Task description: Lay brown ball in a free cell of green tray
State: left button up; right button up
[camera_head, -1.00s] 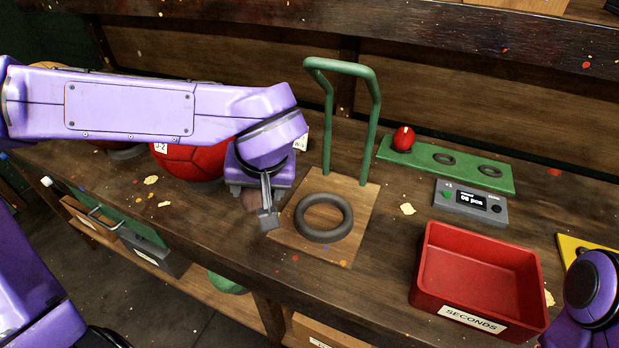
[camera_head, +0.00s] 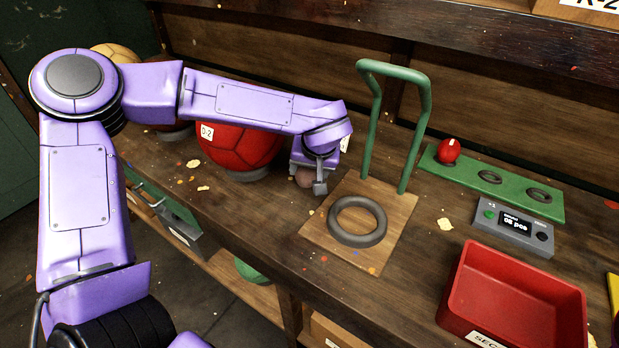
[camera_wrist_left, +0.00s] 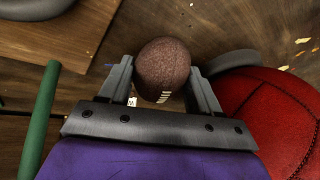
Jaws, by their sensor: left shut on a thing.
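The brown ball (camera_wrist_left: 163,68) sits between the two fingers of my left gripper (camera_wrist_left: 162,85) in the left wrist view. In the head view the ball (camera_head: 305,177) shows partly beneath my left gripper (camera_head: 308,184), which is shut on it, beside the wooden board. The green tray (camera_head: 515,197) lies at the back right of the bench. A small red ball (camera_head: 448,151) sits in its left cell. Its middle cell (camera_head: 489,177) and right cell (camera_head: 539,195) are dark rings with nothing in them. My right gripper is not in view.
A wooden board (camera_head: 396,221) with a dark ring (camera_head: 357,221) and a tall green frame (camera_head: 424,115) stands between my left gripper and the tray. A grey counter box (camera_head: 513,232) and red bin (camera_head: 462,303) are in front of the tray. A large red ball (camera_head: 235,150) is left.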

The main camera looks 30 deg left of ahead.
pick_arm(q)
notch_tip(320, 180, down, 3)
jog(key=shift+r, duration=0.1)
jog(key=o, duration=1.2)
